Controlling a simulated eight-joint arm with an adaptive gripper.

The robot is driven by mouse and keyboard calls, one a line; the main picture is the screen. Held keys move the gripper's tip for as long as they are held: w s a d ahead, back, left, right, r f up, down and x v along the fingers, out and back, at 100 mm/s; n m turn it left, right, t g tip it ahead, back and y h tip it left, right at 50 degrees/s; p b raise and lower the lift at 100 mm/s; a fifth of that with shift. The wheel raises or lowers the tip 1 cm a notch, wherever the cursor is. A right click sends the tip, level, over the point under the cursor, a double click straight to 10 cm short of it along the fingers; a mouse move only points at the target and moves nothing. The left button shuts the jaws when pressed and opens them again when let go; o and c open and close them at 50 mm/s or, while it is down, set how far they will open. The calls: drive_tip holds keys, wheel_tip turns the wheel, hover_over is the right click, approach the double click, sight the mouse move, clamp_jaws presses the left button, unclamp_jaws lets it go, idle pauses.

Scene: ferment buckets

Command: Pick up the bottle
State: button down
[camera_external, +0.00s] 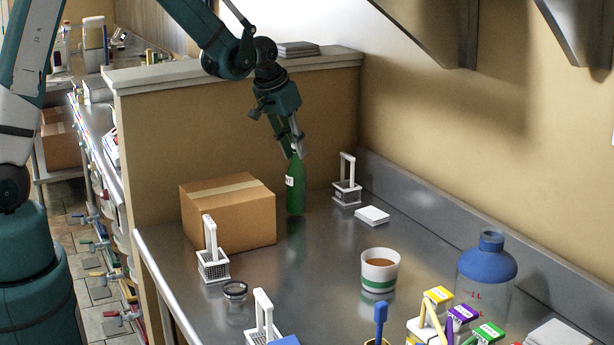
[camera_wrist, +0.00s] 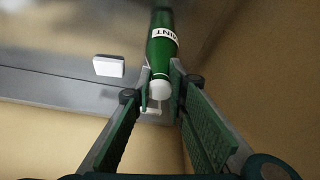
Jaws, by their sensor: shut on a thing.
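A green bottle (camera_external: 296,188) with a white label is upright at the back of the metal counter, to the right of a cardboard box. My gripper (camera_external: 297,152) is above it, with its fingertips at the bottle's neck. In the wrist view the bottle (camera_wrist: 162,45) has a white cap and a label with dark letters. There my gripper (camera_wrist: 162,82) has its fingers on both sides of the capped neck, shut on it. I cannot tell for sure whether the bottle's base touches the counter.
The cardboard box (camera_external: 228,212) stands close on the left. A white wire basket (camera_external: 347,193) and a white block (camera_external: 372,215) are on the right. A white-and-green cup (camera_external: 380,272) and a blue-topped jug (camera_external: 487,270) are nearer the front. A tan partition (camera_external: 150,150) stands behind.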

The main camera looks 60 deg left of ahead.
drive_tip(key=shift+r, duration=2.75)
drive_tip(key=d+b, duration=0.1)
drive_tip(key=d, duration=1.8)
drive_tip(key=shift+d+b, duration=0.3)
drive_tip(key=shift+b, duration=0.1)
